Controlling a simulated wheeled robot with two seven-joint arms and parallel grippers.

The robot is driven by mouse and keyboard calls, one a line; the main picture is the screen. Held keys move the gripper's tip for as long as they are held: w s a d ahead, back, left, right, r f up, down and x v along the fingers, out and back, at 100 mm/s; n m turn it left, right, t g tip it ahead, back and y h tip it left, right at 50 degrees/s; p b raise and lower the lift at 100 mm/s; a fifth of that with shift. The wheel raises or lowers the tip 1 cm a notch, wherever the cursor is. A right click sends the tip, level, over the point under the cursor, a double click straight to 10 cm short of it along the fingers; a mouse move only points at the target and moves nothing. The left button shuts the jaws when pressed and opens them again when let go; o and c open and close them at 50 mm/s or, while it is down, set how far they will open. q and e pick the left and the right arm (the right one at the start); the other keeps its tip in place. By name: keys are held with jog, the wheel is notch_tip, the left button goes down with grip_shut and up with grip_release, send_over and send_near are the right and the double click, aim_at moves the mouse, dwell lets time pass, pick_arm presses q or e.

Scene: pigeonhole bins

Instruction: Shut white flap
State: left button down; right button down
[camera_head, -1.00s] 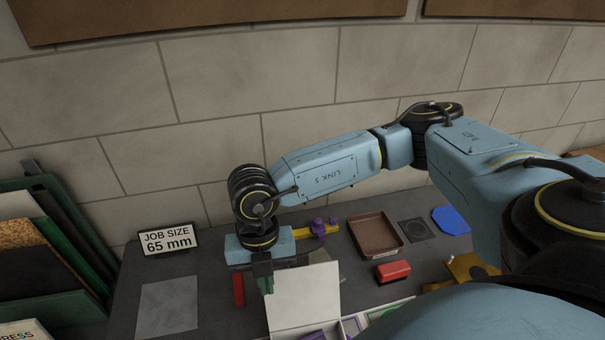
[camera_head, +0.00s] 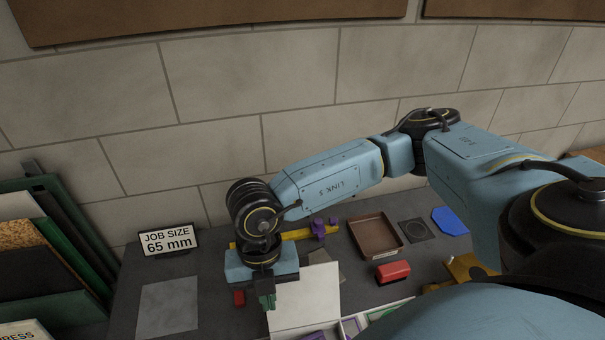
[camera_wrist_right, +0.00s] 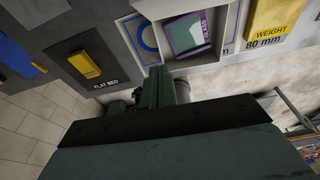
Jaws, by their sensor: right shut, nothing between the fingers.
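The white flap (camera_head: 308,290) is a flat pale panel at the front middle of the bench, beside the pigeonhole bins. In the head view it looks opened out, lying back from the bins. My right gripper (camera_head: 268,302) is at the flap's left edge, its green fingers shut and empty. I cannot tell whether they touch the flap. In the wrist view the shut fingers (camera_wrist_right: 160,88) are in front of the bins, and my gripper body hides much of the lower view. My left gripper is not in view.
Bins with a purple-framed item (camera_wrist_right: 190,35) and a yellow weight (camera_wrist_right: 270,18) show in the wrist view. A red block (camera_head: 393,271), brown tray (camera_head: 375,236) and yellow bar (camera_head: 297,234) are on the bench. A job size sign (camera_head: 169,240) stands at the left back.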

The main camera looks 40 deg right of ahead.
jog(key=shift+s+a, duration=0.5)
jog(key=shift+s, duration=0.3)
jog(key=shift+s+a, duration=0.55)
jog(key=shift+s, duration=0.25)
jog(key=shift+s+a, duration=0.5)
jog(key=shift+s, duration=0.3)
notch_tip(320, 180, up, 8)
jog(key=p, duration=0.5)
jog(key=shift+s, duration=0.15)
dwell(1.2)
